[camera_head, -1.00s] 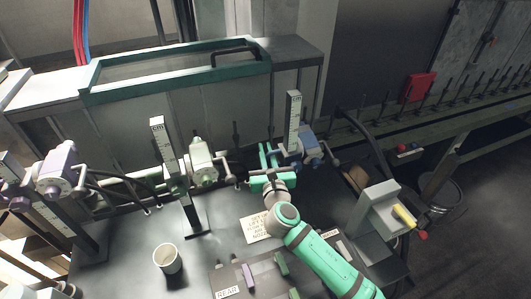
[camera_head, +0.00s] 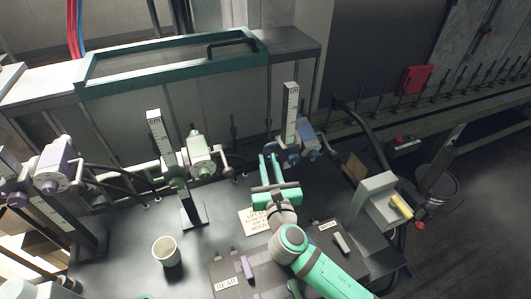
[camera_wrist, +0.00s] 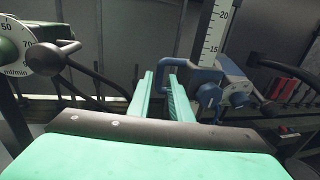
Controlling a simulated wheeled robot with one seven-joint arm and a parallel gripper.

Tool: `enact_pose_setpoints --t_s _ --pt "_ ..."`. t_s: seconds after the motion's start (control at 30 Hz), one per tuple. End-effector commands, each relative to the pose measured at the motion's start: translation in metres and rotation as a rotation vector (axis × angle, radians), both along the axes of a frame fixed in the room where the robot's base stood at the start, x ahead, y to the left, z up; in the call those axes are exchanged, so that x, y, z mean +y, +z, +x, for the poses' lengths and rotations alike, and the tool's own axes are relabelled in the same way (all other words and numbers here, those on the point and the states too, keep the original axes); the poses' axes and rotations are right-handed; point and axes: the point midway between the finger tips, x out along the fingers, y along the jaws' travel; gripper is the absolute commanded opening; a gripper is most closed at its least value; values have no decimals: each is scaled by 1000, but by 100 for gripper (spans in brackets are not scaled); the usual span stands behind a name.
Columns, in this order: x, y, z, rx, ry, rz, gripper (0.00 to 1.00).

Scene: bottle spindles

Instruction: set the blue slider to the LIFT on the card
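The blue slider (camera_head: 308,142) sits on the right upright scale post (camera_head: 290,103). In the wrist view the slider (camera_wrist: 222,90) has a blue loop handle (camera_wrist: 164,66) on its left and lies below the 15 mark of the scale (camera_wrist: 214,38). My gripper (camera_head: 267,158) is in front and left of the slider. In the wrist view its two green fingers (camera_wrist: 160,80) are apart, with the handle just beyond their tips; whether they touch it I cannot tell. The card (camera_head: 256,222) lies on the table, partly behind my arm; its print is too small to read surely.
A green-white slider (camera_head: 203,148) is on the middle post (camera_head: 157,135) and a purple one (camera_head: 54,165) at left. A white cup (camera_head: 166,251) stands on the table. A grey block with a yellow handle (camera_head: 400,206) stands right of my arm. Black hoses run behind.

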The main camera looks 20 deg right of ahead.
Motion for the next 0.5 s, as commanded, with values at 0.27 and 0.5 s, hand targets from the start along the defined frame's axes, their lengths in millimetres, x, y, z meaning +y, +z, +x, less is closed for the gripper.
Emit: enact_pose_setpoints --t_s 0.27,0.5 --pt "3 0 -22 -1 0 -1 18" --pt "4 0 -23 0 0 -1 18"
